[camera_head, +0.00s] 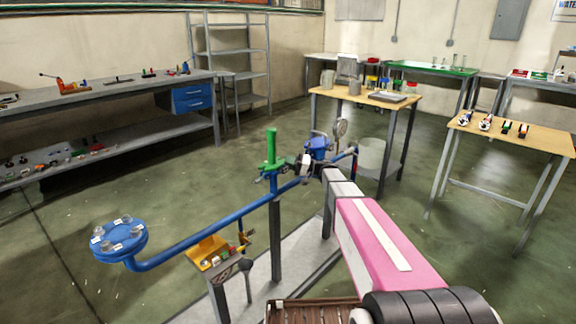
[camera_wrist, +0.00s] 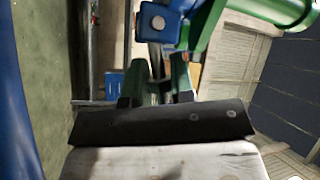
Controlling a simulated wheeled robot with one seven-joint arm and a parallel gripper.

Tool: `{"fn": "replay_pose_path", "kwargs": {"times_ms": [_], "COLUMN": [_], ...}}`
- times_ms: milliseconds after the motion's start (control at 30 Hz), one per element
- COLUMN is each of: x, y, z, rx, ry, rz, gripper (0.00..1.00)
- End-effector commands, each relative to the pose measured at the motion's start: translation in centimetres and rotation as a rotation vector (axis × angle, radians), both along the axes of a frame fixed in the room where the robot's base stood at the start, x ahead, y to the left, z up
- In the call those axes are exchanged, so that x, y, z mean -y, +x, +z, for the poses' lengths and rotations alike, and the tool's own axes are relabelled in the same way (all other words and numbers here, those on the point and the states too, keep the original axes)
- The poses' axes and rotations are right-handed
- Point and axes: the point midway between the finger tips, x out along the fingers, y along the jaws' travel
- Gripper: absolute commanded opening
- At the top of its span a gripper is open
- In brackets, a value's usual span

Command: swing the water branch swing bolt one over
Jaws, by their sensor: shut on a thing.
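A blue pipe (camera_head: 210,232) runs from a round flange (camera_head: 119,240) with several bolts at the left up to a blue fitting (camera_head: 318,146). My gripper (camera_head: 308,168) is at this fitting, at the right end of the pipe. In the wrist view, my gripper (camera_wrist: 155,80) has its fingers close around a small part below a blue block with a round bolt head (camera_wrist: 157,22). I take this part to be the swing bolt; it is mostly hidden by the fingers, and its tilt cannot be told.
A green valve (camera_head: 271,152) stands on the pipe just left of my gripper. A white bucket (camera_head: 372,157) and a wooden table (camera_head: 340,93) stand behind. Open floor lies on the left.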

Motion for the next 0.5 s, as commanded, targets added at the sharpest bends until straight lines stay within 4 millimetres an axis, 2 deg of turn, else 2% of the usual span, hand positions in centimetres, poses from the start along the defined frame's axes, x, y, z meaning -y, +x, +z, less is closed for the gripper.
{"fn": "replay_pose_path", "kwargs": {"times_ms": [200, 500], "x": [-0.23, -0.26], "y": [-0.28, -0.28], "z": [0.91, 0.95], "rx": [0.139, 0.166], "ry": [-0.137, -0.163], "rz": [0.0, 0.001], "gripper": [0.0, 0.0]}}
